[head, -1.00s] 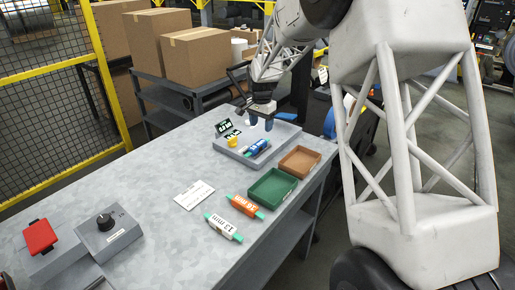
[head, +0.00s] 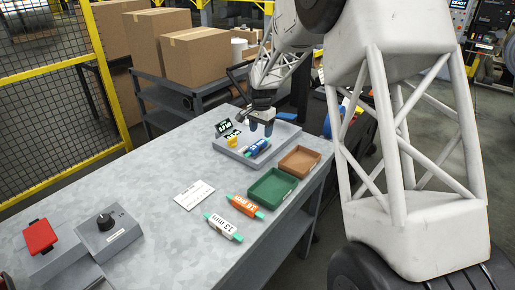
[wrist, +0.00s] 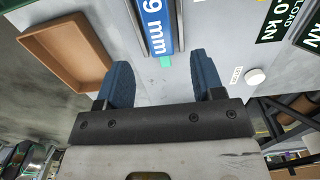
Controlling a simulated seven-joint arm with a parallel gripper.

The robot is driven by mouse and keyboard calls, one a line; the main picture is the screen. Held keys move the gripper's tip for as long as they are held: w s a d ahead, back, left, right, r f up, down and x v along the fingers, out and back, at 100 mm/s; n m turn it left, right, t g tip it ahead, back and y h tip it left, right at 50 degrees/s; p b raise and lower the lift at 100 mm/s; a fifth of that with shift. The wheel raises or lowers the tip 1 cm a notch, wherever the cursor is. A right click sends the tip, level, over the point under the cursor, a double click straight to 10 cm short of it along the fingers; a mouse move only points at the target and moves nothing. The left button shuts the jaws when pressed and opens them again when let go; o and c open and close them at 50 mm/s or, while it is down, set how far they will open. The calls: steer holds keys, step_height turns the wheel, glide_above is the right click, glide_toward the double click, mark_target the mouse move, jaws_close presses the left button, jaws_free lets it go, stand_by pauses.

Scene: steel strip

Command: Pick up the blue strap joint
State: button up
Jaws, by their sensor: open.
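The blue strap joint (head: 257,147) lies on the raised grey plate (head: 231,152) at the far end of the bench. In the wrist view its blue body (wrist: 156,25) carries a white label ending in "9 mm", and a green end shows below it. My gripper (head: 261,130) is open and empty above the far side of the plate, close to the joint. In the wrist view the two blue fingers (wrist: 162,75) stand apart, with the joint's green end between and beyond them. Part of the joint is cut off at the top of that view.
A brown tray (head: 319,156) and a green tray (head: 252,190) sit right of the plate. An orange joint (head: 243,206) and a white joint (head: 222,227) lie nearer. A yellow piece (head: 232,140) and a display (head: 222,126) stand left of the blue joint. The bench's left middle is clear.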

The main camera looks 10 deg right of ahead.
mark_target(261, 142)
steer(key=shift+f, duration=2.6)
steer(key=shift+c, duration=0.3)
steer(key=c, duration=1)
